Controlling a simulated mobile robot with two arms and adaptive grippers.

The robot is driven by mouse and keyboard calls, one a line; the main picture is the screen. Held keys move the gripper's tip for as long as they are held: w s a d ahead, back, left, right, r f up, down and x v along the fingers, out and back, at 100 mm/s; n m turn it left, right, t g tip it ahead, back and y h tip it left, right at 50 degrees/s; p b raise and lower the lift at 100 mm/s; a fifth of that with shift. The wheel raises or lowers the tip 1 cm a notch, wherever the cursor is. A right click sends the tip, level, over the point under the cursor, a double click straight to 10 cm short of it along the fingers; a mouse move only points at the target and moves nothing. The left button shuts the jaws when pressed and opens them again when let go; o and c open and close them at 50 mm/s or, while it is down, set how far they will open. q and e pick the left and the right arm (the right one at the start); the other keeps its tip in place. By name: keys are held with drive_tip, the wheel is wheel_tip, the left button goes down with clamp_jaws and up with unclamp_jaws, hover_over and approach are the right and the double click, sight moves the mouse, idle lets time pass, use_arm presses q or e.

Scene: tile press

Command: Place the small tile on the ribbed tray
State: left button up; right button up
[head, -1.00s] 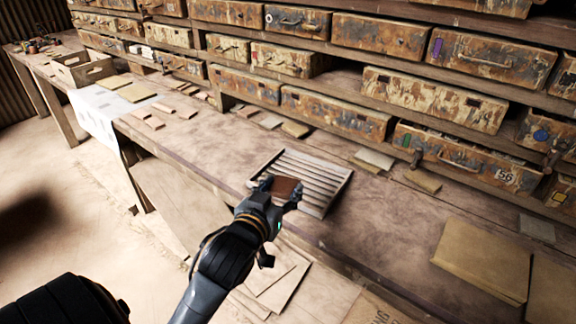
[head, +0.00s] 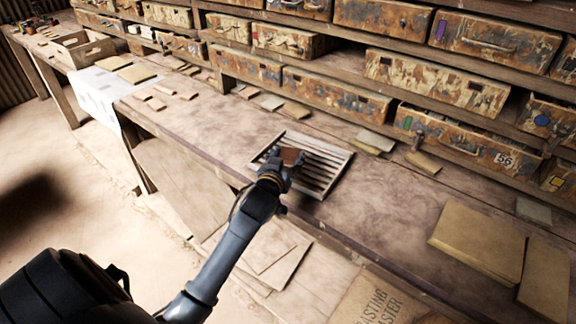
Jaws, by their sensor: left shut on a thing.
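The small tile (head: 291,156) is reddish brown and sits between the fingers of my left gripper (head: 287,162). The gripper is shut on it and partly hides it. The ribbed tray (head: 334,166) is a pale wooden frame with several slats, lying on the workbench. The gripper and tile are over the left part of the tray. I cannot tell whether the tile touches the slats. My right gripper is not in view.
The long wooden workbench (head: 395,205) has bare room to the right of the tray. Flat tan boards (head: 480,241) lie further right. Rusty drawers (head: 436,82) fill shelves behind. Small tiles (head: 156,104) and an open wooden box (head: 84,47) lie to the left.

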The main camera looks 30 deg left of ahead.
use_arm(q)
drive_tip(key=f, duration=0.3)
drive_tip(key=shift+w+f+p, duration=0.1)
drive_tip(key=shift+w+p, duration=0.1)
drive_tip(key=shift+p, duration=0.1)
drive_tip(key=shift+f, duration=0.15)
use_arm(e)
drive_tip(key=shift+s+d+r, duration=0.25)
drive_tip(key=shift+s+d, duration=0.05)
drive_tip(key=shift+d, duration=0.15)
use_arm(q)
drive_tip(key=shift+f+b, duration=0.4)
drive_tip(key=shift+f, duration=0.2)
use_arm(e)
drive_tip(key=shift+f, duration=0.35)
use_arm(q)
drive_tip(key=o, duration=1.2)
drive_tip(key=shift+r, duration=0.1)
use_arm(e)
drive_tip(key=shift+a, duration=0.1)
